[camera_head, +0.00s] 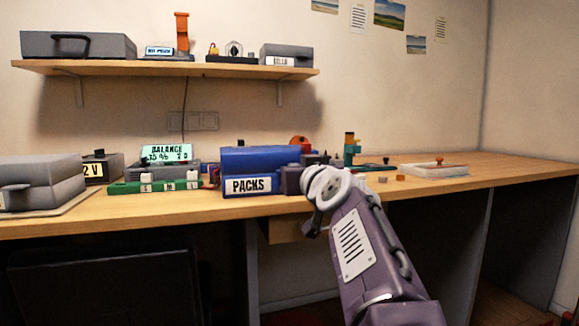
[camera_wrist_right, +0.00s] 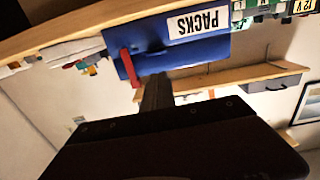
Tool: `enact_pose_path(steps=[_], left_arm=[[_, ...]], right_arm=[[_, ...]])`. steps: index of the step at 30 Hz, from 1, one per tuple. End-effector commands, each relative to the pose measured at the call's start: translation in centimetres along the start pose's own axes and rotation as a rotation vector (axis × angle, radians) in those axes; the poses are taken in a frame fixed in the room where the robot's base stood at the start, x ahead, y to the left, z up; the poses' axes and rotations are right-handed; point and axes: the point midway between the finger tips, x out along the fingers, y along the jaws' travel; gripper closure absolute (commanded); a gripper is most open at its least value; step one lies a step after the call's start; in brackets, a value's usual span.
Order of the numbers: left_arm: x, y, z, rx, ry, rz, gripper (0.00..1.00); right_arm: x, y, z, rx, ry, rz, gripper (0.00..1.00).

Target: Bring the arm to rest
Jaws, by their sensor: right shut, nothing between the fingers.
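My right arm (camera_head: 360,245) rises from the lower right in the head view, its wrist just in front of the workbench (camera_head: 470,178). My right gripper (camera_wrist_right: 157,90) is shut and empty in the wrist view, its narrow fingers pointing toward the blue box labelled PACKS (camera_wrist_right: 170,45). That box (camera_head: 262,160) stands on the bench just left of the wrist in the head view. I cannot tell how much gap is between the fingertips and the box. The wrist view looks upside down. My left gripper is out of both views.
A green strip with white blocks (camera_head: 155,187), a BALANCE display (camera_head: 167,153) and a grey case (camera_head: 40,182) are left of the box. A pale tray (camera_head: 435,170) lies right. A shelf (camera_head: 165,69) holds cases above. The bench's far right is clear.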

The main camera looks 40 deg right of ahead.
Motion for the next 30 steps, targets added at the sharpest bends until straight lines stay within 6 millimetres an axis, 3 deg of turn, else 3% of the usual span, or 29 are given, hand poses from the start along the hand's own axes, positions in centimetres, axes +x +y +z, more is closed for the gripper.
enact_pose_path(steps=[6,17,19,21,23,26,30], left_arm=[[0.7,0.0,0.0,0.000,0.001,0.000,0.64],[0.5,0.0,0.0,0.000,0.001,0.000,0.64],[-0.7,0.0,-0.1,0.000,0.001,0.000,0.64],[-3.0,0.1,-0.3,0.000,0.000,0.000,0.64],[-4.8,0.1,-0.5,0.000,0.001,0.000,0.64],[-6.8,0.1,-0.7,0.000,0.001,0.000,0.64],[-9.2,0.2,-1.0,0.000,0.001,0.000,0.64]], right_arm=[[-2.2,0.0,0.7,0.000,0.001,0.000,1.00],[-2.3,-0.1,0.5,0.000,0.002,-0.003,1.00],[-2.0,-1.5,-0.5,0.001,-0.001,-0.036,1.00],[-0.8,-5.0,-1.3,0.008,-0.037,-0.122,1.00],[0.6,-8.6,1.6,0.006,-0.137,-0.202,1.00],[1.2,-13.5,8.8,-0.038,-0.335,-0.307,1.00],[-1.8,-18.5,19.6,-0.104,-0.632,-0.415,1.00]])
